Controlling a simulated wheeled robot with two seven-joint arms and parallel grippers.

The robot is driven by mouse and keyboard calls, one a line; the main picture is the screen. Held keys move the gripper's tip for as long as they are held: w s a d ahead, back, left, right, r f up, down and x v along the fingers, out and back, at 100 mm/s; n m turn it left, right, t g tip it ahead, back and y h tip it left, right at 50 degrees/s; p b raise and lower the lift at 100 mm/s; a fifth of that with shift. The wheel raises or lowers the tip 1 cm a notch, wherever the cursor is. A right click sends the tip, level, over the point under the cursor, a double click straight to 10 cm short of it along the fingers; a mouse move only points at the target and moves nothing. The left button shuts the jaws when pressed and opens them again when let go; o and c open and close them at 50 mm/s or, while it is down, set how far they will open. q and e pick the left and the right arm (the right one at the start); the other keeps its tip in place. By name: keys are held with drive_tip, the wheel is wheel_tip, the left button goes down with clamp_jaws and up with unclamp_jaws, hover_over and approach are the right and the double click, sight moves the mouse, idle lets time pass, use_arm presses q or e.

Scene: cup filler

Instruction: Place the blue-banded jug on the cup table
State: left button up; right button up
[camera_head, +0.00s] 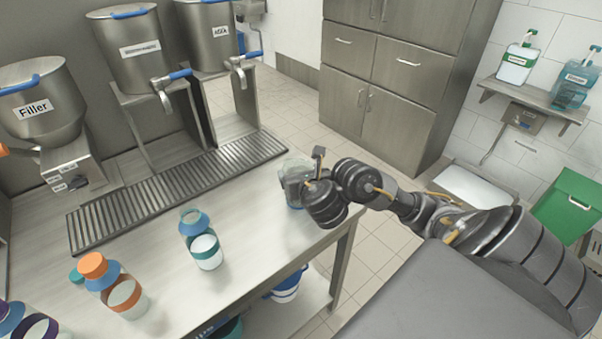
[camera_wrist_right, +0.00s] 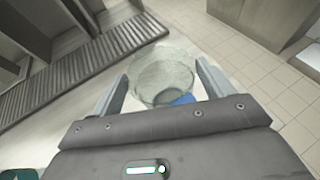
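The clear jug (camera_head: 297,174) with a blue band low on it stands upright at the cup table's (camera_head: 250,205) right end. Its open mouth and a bit of blue show in the right wrist view (camera_wrist_right: 163,75). My right gripper (camera_head: 305,178) is at the jug. In the wrist view its two fingers (camera_wrist_right: 162,80) lie on either side of the jug, close to its rim. Whether they press on it, and whether the jug's base touches the table, cannot be told. My left gripper is not in view.
A teal-banded jug (camera_head: 202,240), an orange-banded jug (camera_head: 112,286) and a purple-banded one (camera_head: 28,322) stand on the table's front left. A slatted drain tray (camera_head: 180,188) runs before the dispensers (camera_head: 135,55). Bare tabletop lies between the teal-banded jug and my gripper.

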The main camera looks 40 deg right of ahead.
drive_tip(key=o, duration=0.3)
drive_tip(key=shift+o, duration=0.2)
drive_tip(key=shift+r, duration=0.1)
drive_tip(key=shift+r+p, duration=0.3)
drive_tip(key=shift+p, duration=0.05)
drive_tip(key=p+v, duration=1)
drive_tip(key=v, duration=0.2)
drive_tip(key=shift+f+p, duration=0.25)
drive_tip(key=shift+p, duration=0.05)
